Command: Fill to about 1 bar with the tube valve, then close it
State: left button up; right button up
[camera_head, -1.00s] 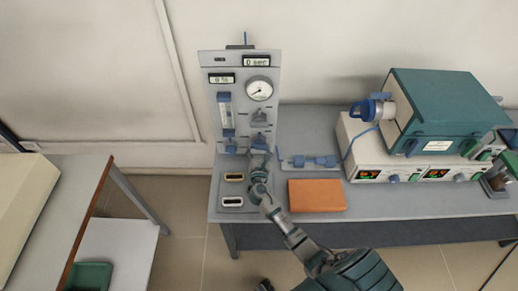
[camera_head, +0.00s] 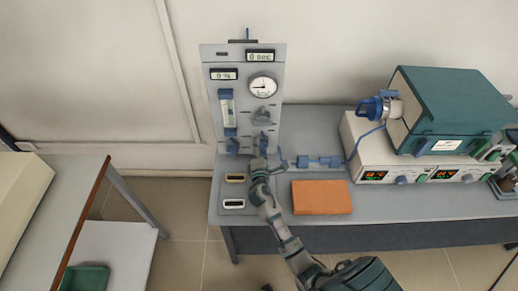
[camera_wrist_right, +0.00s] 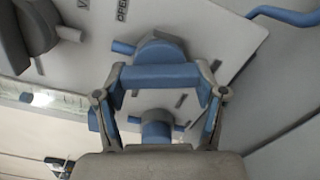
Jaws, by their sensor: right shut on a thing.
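The grey control panel (camera_head: 243,105) stands at the back of the table. Its round pressure gauge (camera_head: 262,87) has a dark needle that looks nearly upright; the scale is too small to read. Below it, at the panel's lower right, is a blue valve (camera_head: 262,143). My right gripper (camera_head: 261,161) is at this valve, partly hiding it. In the right wrist view, my right gripper (camera_wrist_right: 160,97) has its fingers on either side of a blue bar-shaped handle (camera_wrist_right: 160,76) and is shut on it. My left gripper is out of view.
A second blue valve (camera_head: 232,146) is to the left, below a flow tube (camera_head: 227,108). A grey knob (camera_head: 263,116) sits above. An orange block (camera_head: 321,197) lies right of my arm. A teal-topped furnace (camera_head: 450,105) stands further right.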

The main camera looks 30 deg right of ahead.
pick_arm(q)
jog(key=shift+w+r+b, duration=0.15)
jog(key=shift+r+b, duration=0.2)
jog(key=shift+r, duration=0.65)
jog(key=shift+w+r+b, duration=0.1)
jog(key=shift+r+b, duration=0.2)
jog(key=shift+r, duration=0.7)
pick_arm(e)
jog(key=shift+s+d+f+m, duration=0.1)
jog(key=shift+m, duration=0.95)
jog(key=shift+s+d+f+m, duration=0.1)
jog(key=shift+m, duration=0.95)
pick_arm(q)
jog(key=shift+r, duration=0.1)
pick_arm(e)
jog(key=o, duration=1)
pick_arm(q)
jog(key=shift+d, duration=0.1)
pick_arm(e)
jog(key=shift+o, duration=0.8)
jog(key=shift+r, duration=0.15)
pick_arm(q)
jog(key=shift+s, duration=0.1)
pick_arm(e)
jog(key=shift+s+a, duration=0.1)
jog(key=shift+a, duration=0.05)
jog(key=v, duration=1.1)
jog(key=shift+s+a, duration=0.25)
jog(key=shift+s, duration=0.05)
